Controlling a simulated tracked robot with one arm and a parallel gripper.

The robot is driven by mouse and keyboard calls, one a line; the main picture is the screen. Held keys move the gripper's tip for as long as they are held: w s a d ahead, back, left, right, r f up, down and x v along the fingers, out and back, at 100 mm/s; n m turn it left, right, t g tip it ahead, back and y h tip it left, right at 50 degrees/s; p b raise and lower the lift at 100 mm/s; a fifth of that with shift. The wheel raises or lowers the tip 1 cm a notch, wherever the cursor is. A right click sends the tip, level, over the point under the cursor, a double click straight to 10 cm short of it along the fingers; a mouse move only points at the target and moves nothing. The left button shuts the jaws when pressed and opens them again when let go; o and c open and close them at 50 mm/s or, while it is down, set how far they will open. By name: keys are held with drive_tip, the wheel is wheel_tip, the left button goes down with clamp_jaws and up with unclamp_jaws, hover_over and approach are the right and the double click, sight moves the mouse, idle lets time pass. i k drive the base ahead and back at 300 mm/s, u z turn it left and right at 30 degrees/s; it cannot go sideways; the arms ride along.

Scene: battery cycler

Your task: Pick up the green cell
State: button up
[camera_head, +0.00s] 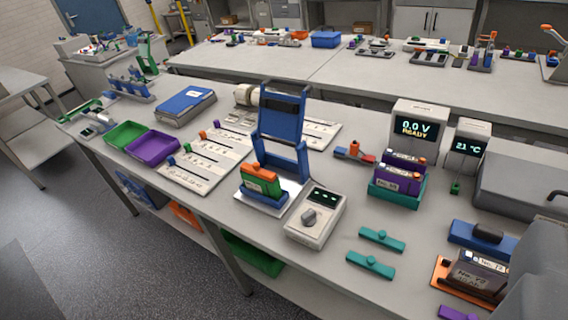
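A block-shaped cell in orange and green (262,181) sits upright in a low blue holder (262,200) near the middle of the bench, in front of a tall blue frame (281,128). A label shows on its front. It is the only cell with green on it that I can make out. My gripper does not show in this view, and nothing is seen touching the cell.
A grey box with a dial (315,218) stands close right of the holder. Purple cells (404,175) sit in a teal holder (397,193) below a "0.0 V READY" display (416,128). Teal bars (381,240) lie at front right. Green (126,134) and purple (152,148) trays are left.

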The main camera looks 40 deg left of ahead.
sight(272, 190)
drive_tip(key=u, duration=0.5)
drive_tip(key=i, duration=1.05)
drive_tip(key=u, duration=0.85)
